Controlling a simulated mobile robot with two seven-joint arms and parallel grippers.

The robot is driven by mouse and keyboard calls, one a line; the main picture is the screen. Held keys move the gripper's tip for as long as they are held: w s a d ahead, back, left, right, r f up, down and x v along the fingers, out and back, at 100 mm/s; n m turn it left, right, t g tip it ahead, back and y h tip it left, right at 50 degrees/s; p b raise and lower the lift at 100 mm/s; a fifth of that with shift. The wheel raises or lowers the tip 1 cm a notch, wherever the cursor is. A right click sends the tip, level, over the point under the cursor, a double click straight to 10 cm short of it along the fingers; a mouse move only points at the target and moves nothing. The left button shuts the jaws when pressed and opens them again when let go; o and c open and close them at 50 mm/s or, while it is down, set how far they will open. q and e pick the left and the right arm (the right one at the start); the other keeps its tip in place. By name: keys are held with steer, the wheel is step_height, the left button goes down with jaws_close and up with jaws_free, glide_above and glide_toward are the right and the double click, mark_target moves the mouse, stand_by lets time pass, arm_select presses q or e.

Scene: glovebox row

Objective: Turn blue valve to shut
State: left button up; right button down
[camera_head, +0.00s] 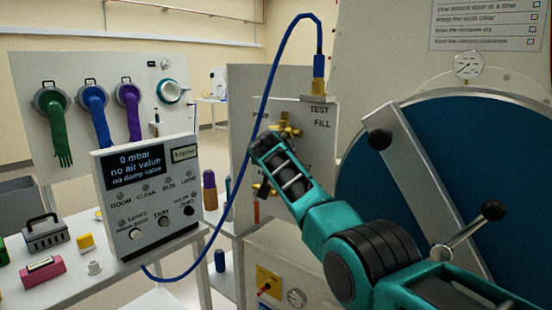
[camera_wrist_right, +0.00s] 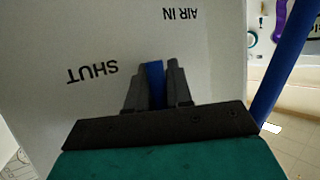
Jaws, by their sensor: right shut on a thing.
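My right gripper (camera_head: 262,148) reaches in from the right to the grey valve panel (camera_head: 243,90). In the right wrist view my right gripper (camera_wrist_right: 157,75) is shut on a blue valve handle (camera_wrist_right: 155,85), which shows between its two dark fingers. The word SHUT is printed on the panel left of the handle, and AIR IN above it to the right, both upside down in that view. In the head view my gripper hides the blue handle. Whether the handle lines up with SHUT, I cannot tell. My left gripper is in neither view.
A blue hose (camera_head: 262,105) arches from a fitting (camera_head: 318,75) on the panel down to the grey meter box (camera_head: 150,195). Brass fittings (camera_head: 287,126) sit just beside my gripper. A large round blue door (camera_head: 450,150) with a grey bar (camera_head: 430,185) and black knobs stands close right.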

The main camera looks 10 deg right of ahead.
steer(key=c, duration=1.4)
jaws_free()
steer(key=shift+s, duration=0.1)
steer(key=b+v, duration=0.2)
steer(key=v, duration=1)
steer(key=shift+s, duration=0.35)
steer(key=shift+a, duration=0.15)
